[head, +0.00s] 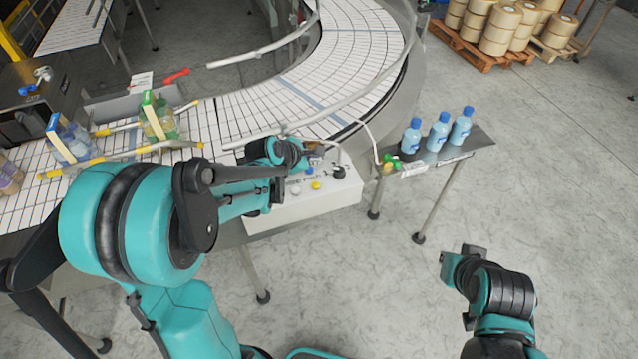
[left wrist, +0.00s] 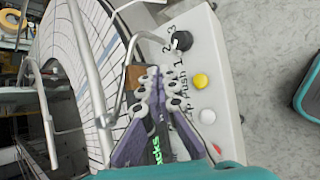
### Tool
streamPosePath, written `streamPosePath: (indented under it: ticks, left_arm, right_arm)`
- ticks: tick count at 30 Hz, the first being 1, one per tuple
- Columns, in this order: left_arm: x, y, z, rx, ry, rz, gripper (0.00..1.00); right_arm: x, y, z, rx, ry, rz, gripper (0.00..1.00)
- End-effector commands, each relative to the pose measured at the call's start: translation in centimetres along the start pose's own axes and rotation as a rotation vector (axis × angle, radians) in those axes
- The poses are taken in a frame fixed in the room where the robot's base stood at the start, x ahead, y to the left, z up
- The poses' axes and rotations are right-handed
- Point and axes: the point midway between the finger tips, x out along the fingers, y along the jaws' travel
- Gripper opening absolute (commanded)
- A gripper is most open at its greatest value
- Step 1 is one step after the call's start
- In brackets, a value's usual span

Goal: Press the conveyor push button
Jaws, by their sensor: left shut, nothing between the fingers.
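The white control box (head: 335,200) stands beside the conveyor in the head view, with a yellow button (head: 316,185), a white button (head: 295,190), a blue button (head: 309,172) and a black knob (head: 339,171). In the left wrist view the knob (left wrist: 181,40) has numbers around it, and "Push" lettering lies near the yellow button (left wrist: 200,81). The white button (left wrist: 207,116) shows below it. My left gripper (left wrist: 162,78) is shut and empty, left of the yellow button in that view; contact with the box cannot be told. My right gripper (head: 450,258) is small at lower right, its jaws unclear.
A curved conveyor (head: 345,50) with metal guide rails runs behind the box. A side table (head: 440,155) to the right carries several blue bottles (head: 438,131). Pallets of rolls (head: 500,30) stand at the back right. The floor at right is clear.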

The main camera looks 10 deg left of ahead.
Motion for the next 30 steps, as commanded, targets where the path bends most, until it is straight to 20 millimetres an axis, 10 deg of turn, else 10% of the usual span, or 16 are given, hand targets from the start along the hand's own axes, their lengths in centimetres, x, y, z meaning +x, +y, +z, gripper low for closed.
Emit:
streamPosePath:
  ticks: [30]
  left_arm:
    - [6.0, -4.4, -4.4, 0.004, 0.001, 0.000, 0.00]
  right_arm:
    - [5.6, 0.0, 4.0, -0.002, 0.000, -0.001, 0.00]
